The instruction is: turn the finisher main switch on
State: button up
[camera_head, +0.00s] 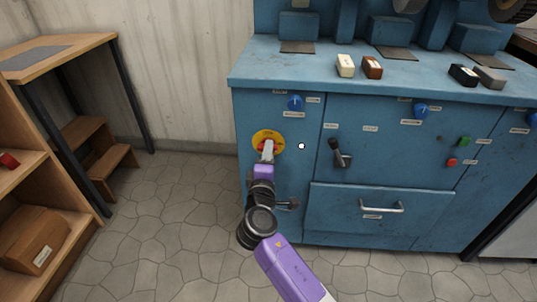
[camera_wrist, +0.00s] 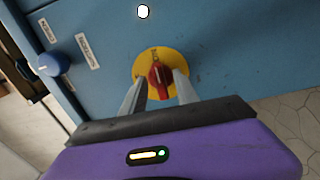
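The main switch is a red rotary knob on a round yellow plate (camera_head: 259,135), on the left part of the blue finisher's front (camera_head: 283,112). In the wrist view the red knob (camera_wrist: 160,74) stands out from the yellow plate (camera_wrist: 153,55). My gripper (camera_head: 267,152) is at the switch and covers part of it in the head view. In the wrist view my gripper (camera_wrist: 159,82) is open, with one finger on each side of the knob. A gap shows on the left of the knob; I cannot tell whether the right finger touches it.
A small white round spot (camera_head: 301,146) is right of the switch. A blue knob (camera_head: 295,103) is above it, and a black lever (camera_head: 340,153) and drawer handle (camera_head: 381,208) are further right. A wooden table (camera_head: 88,43) and shelf (camera_head: 45,192) stand left.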

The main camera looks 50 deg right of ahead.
jog(key=p+v, duration=0.1)
jog(key=v, duration=0.6)
jog(key=shift+s+a, duration=0.2)
jog(key=shift+a, duration=0.05)
